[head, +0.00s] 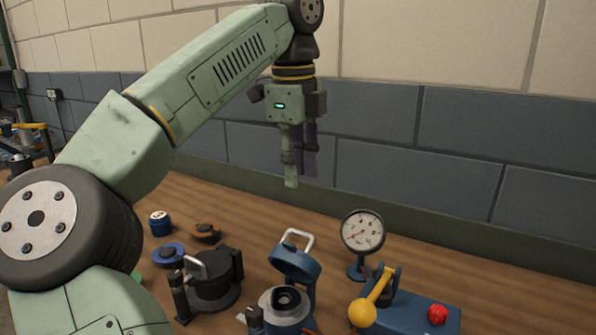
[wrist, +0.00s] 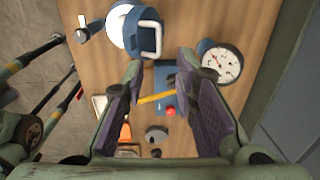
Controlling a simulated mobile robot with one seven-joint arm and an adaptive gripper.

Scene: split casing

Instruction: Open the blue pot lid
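The blue pot (head: 283,308) stands on the wooden bench at the front centre of the head view, with a dark round part visible inside its mouth. Its blue lid (head: 296,262) is tilted up at the back of the pot, with a pale loop handle on it. In the wrist view the lid (wrist: 145,40) lies near the top, beside the pale open pot (wrist: 119,24). My gripper (head: 302,178) is high above the bench, behind the lid in the picture and apart from it. In the wrist view its fingers (wrist: 161,66) are spread with nothing between them.
A black lidded pot (head: 212,280) stands left of the blue pot. A dial gauge (head: 362,232) is to the right, near a blue box (head: 410,312) with a yellow-knobbed lever and red button. Small round parts lie at the left; the wall runs behind.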

